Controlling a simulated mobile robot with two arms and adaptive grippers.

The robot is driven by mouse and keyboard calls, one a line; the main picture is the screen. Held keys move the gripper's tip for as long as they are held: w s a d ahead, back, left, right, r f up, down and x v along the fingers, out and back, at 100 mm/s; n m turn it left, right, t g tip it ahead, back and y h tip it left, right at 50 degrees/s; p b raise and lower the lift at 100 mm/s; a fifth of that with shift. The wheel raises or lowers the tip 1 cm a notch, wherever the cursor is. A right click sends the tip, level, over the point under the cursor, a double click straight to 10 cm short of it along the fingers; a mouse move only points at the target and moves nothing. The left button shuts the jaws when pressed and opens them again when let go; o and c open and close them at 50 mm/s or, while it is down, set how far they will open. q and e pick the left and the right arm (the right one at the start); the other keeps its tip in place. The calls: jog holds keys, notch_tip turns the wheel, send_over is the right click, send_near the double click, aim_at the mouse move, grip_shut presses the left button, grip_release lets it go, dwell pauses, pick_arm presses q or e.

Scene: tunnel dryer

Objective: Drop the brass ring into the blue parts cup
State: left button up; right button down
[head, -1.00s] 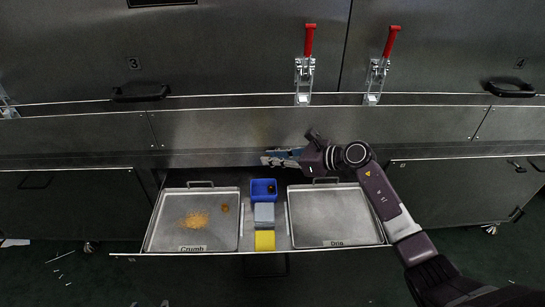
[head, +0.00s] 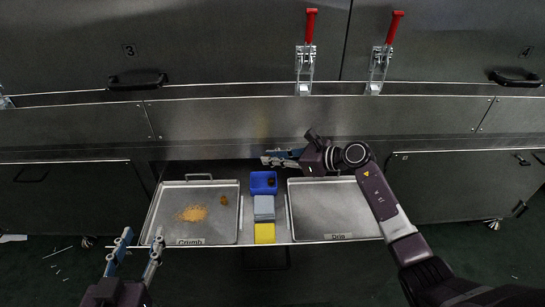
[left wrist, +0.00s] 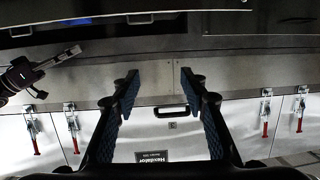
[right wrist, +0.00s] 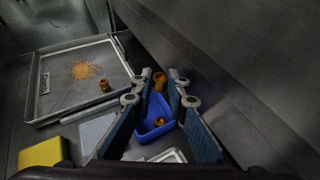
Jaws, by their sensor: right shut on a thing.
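The blue parts cup (head: 263,178) stands in the open drawer between two trays, with a small dark piece inside. In the right wrist view the blue cup (right wrist: 150,108) holds a small brass-coloured piece (right wrist: 159,122). My right gripper (head: 266,158) is beside the cup's back edge in the head view. It is shut on a brass ring (right wrist: 159,80), seen between its fingertips in the right wrist view. The ring's height over the cup is hard to tell. My left gripper (head: 141,238) is open and empty at the drawer's front left; its spread fingers show in the left wrist view (left wrist: 160,78).
The Crumb tray (head: 165,222) holds orange crumbs and a small brown piece (head: 223,200). The Drip tray (head: 330,205) is empty. A grey block (head: 264,208) and a yellow block (head: 265,233) lie in front of the cup. The cabinet front rises behind the drawer.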

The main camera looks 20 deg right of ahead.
pick_arm(q)
jog(key=shift+w+d+r+t, duration=0.1)
jog(key=shift+r+t, duration=0.1)
jog(key=shift+r, duration=0.2)
jog(key=shift+w+d+r+t, duration=0.1)
jog(key=shift+r+t, duration=0.1)
jog(key=shift+r, duration=0.2)
pick_arm(e)
jog(key=shift+f, duration=0.25)
jog(key=c, duration=1.8)
grip_release()
jog(key=v, duration=1.2)
